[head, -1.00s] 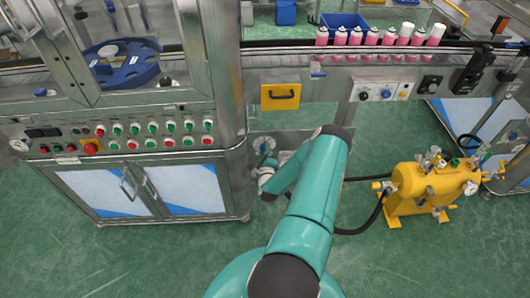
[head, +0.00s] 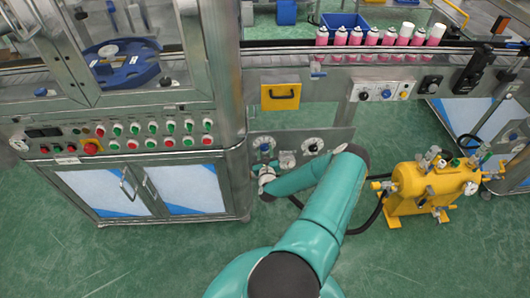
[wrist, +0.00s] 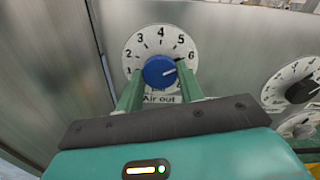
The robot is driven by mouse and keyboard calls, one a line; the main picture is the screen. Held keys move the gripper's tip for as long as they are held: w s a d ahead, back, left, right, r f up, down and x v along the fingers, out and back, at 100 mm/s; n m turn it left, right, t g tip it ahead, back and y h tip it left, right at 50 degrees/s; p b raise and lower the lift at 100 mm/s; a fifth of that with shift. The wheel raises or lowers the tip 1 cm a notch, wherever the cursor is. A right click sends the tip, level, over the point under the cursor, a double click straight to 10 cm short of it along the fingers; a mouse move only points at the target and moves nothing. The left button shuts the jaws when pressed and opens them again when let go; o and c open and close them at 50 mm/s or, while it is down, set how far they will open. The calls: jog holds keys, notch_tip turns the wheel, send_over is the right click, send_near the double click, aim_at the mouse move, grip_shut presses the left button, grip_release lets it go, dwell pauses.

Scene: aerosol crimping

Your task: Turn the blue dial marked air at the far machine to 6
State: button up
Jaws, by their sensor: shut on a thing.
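The blue dial (wrist: 158,71) sits at the centre of a white round scale marked "Air out" in the wrist view.
A second dial with a black knob (wrist: 304,88) is to the right on the same panel (head: 340,137). A grey cabinet (head: 150,190) stands to the left. A yellow tank (head: 430,187) with a black hose stands to the right. Pink cans (head: 372,37) line the conveyor above.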

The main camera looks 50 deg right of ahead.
jog(key=shift+m, duration=0.5)
jog(key=o, duration=1)
jog(key=v, duration=1.3)
jog(key=shift+s+a, duration=0.3)
